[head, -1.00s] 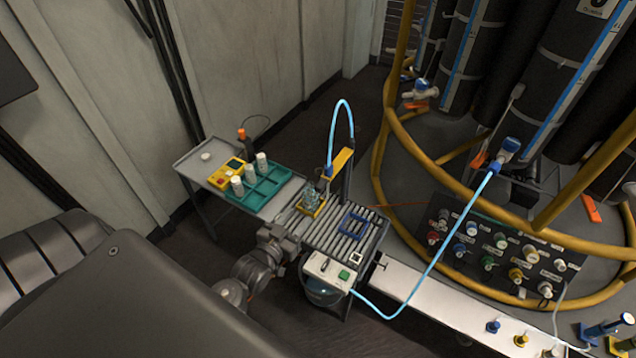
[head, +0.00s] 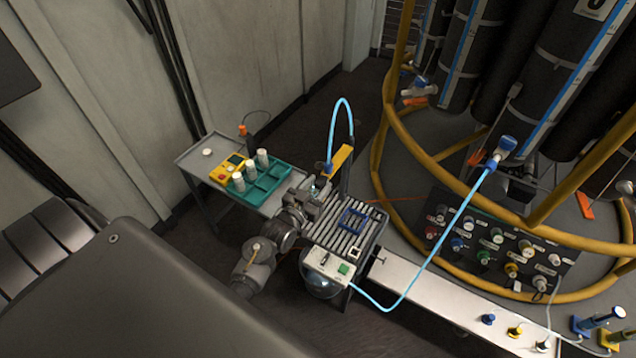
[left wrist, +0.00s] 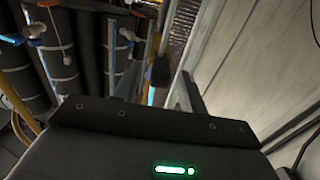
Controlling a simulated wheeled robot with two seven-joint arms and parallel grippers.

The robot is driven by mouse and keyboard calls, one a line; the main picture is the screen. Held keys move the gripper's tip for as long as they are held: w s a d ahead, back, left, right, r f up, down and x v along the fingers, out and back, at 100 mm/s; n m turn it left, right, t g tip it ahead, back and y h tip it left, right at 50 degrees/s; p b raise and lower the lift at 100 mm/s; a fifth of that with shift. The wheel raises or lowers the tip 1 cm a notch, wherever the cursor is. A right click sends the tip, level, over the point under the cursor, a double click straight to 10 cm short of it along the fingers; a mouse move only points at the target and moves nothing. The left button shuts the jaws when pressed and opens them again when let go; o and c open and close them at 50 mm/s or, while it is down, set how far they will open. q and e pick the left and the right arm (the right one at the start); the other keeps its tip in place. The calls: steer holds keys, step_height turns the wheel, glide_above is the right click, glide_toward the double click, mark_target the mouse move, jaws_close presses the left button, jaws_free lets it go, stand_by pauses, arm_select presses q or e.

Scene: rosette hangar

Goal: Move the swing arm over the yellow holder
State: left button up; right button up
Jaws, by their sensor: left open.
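The swing arm (head: 342,157) is a yellow bar on a dark post at the back of the slatted bench. A blue nozzle (head: 324,167) with a light-blue hose hangs at its near end. My left gripper (head: 316,188) is open, just below and in front of the nozzle; I cannot tell whether it touches the arm. The yellow holder is now hidden behind my left gripper and wrist in the head view. In the left wrist view, my dark gripper housing (left wrist: 160,140) fills the bottom and the fingertips are unclear. My right gripper is not in view.
A blue frame (head: 353,219) sits on the slatted bench (head: 327,238). A control box (head: 330,265) is at its front. A side table holds a green tray (head: 267,188) with white bottles and a yellow device (head: 228,169). A light-blue hose runs right to the dark cylinders.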

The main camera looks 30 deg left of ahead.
arm_select(q)
steer(key=shift+w, duration=0.3)
jaws_close()
stand_by(0.3)
